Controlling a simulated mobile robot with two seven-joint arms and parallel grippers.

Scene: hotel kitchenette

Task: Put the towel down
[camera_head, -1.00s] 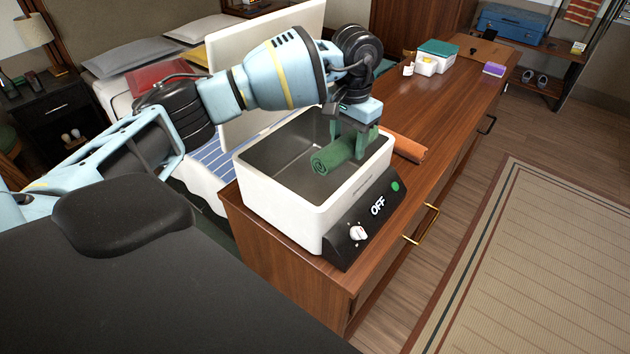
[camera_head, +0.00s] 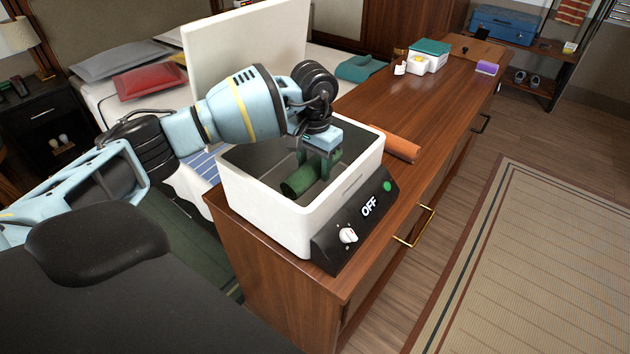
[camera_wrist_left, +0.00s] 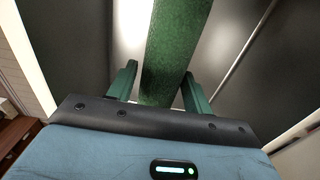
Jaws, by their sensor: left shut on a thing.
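A rolled dark green towel (camera_head: 300,181) is inside the open white metal-lined warmer (camera_head: 270,214), below its rim. My left gripper (camera_head: 322,170) reaches down into the warmer from above and is shut on the towel. In the left wrist view, the towel (camera_wrist_left: 172,50) runs between the two green fingers of the left gripper (camera_wrist_left: 160,88), with the grey metal interior around it. I cannot tell whether the towel touches the warmer's floor. The warmer's lid (camera_head: 245,68) stands raised at the back. My right gripper is not in view.
An orange rolled towel (camera_head: 395,145) lies on the wooden counter (camera_head: 400,108) just right of the warmer. The warmer's front panel (camera_head: 358,222) has a knob and reads OFF. A white box (camera_head: 428,62) and a purple item (camera_head: 486,68) stand farther back. The counter's middle is clear.

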